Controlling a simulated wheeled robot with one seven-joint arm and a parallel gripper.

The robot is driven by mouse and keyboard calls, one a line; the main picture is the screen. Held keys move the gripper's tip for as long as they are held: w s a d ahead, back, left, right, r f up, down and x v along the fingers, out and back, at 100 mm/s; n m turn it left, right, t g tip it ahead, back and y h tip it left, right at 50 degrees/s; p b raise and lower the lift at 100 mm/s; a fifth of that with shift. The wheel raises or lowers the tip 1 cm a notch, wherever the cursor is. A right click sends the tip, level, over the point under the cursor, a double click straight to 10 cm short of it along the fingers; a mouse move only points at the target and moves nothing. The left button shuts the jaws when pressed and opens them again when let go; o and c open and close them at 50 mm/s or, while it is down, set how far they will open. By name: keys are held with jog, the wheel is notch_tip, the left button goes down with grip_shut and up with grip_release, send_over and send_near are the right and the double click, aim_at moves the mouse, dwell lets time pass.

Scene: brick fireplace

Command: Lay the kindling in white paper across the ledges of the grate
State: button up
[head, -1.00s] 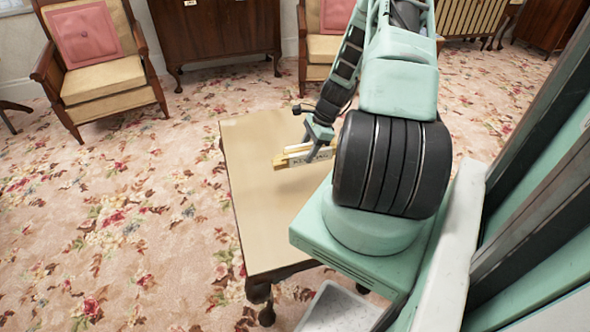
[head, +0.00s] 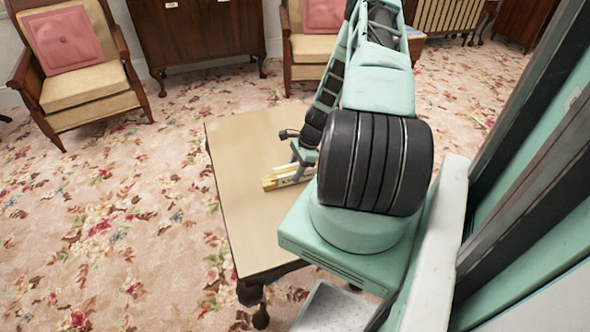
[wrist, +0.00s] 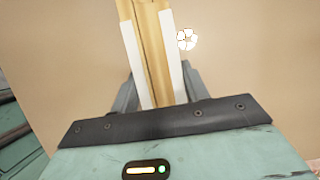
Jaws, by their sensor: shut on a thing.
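The kindling (head: 275,182) is a small bundle of pale yellow sticks with a white paper band. I cannot tell whether the bundle touches the table. My arm hides part of it in the head view. The grate and its ledges are not in view.
The tan table (head: 245,220) has dark carved legs and a mostly bare top. A small white flower-like mark (wrist: 187,39) shows beside the bundle. A speckled grey-white tray (head: 335,308) is low at the front. Armchairs (head: 75,70) and a dark cabinet (head: 200,35) stand behind open floral carpet.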

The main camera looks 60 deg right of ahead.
jog(key=shift+f, duration=0.2)
jog(key=o, duration=1.2)
